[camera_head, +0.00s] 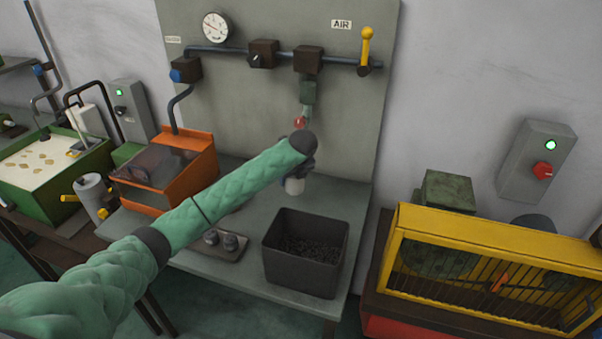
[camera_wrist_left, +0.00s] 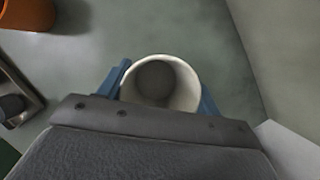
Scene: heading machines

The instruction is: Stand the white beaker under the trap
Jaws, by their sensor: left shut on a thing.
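The white beaker (camera_wrist_left: 188,84) is between the two blue fingers of my left gripper (camera_wrist_left: 165,92), seen from above in the left wrist view, with a dark grey round area inside it. In the head view the beaker (camera_head: 294,186) hangs upright at the end of my green-sleeved arm, above the bench; my left gripper (camera_head: 301,168) is partly hidden by the wrist. The trap (camera_head: 308,93) is the dark green body under the right pipe block, with a red part (camera_head: 299,122) below it. The trap's lower end is partly hidden behind my wrist. My right gripper is not in view.
A black bin (camera_head: 305,254) of dark small parts stands at the bench front, right of a tray (camera_head: 222,250) with small cups. An orange box (camera_head: 165,165) stands on the left. A yellow-framed cage (camera_head: 490,265) is at the right. The bench's back right is clear.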

